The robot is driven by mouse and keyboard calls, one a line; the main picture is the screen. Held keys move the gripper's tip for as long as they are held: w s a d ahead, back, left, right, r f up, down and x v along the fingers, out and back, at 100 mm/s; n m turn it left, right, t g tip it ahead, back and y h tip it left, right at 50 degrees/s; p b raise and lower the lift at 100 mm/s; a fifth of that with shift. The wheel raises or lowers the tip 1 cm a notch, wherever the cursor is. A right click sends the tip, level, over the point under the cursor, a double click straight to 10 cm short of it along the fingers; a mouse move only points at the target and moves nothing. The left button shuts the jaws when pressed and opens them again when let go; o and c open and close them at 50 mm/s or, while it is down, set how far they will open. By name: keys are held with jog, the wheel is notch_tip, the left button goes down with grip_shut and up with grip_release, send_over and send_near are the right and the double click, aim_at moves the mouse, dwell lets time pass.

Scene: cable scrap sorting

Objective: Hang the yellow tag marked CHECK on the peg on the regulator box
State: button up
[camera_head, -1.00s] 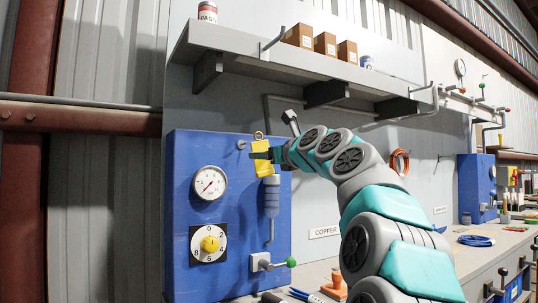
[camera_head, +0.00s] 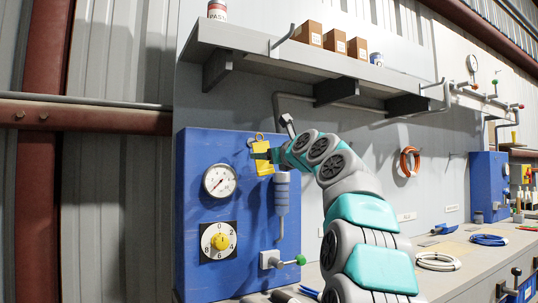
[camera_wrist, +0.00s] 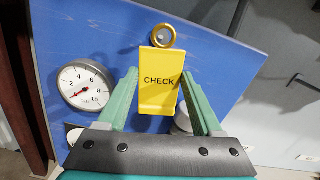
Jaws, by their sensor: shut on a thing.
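The yellow tag (camera_head: 264,163) is upright in front of the blue regulator box (camera_head: 230,270), near its top right. In the wrist view the tag (camera_wrist: 160,92) faces me, reads CHECK and has a brass ring (camera_wrist: 154,37) at its top. My gripper (camera_wrist: 161,76) is shut on the tag, one green finger at each side; it also shows in the head view (camera_head: 270,156). A grey peg (camera_head: 250,142) shows on the box just left of the ring.
A pressure gauge (camera_head: 219,181) and a numbered dial (camera_head: 218,242) are on the box face. A grey-blue cylinder (camera_head: 282,192) is close below right of the tag. A shelf (camera_head: 300,67) overhangs above, and a lever with a green knob (camera_head: 300,260) sticks out lower right.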

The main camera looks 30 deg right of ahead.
jog(key=shift+w, duration=1)
jog(key=shift+w+f, duration=0.25)
jog(key=shift+w, duration=0.2)
grip_shut()
jog(key=shift+w+a+f, duration=0.1)
jog(key=shift+w+f, duration=0.25)
jog(key=shift+w, duration=0.15)
jog(key=o, duration=1.4)
grip_release()
jog(key=shift+c, duration=0.2)
jog(key=shift+r, duration=0.1)
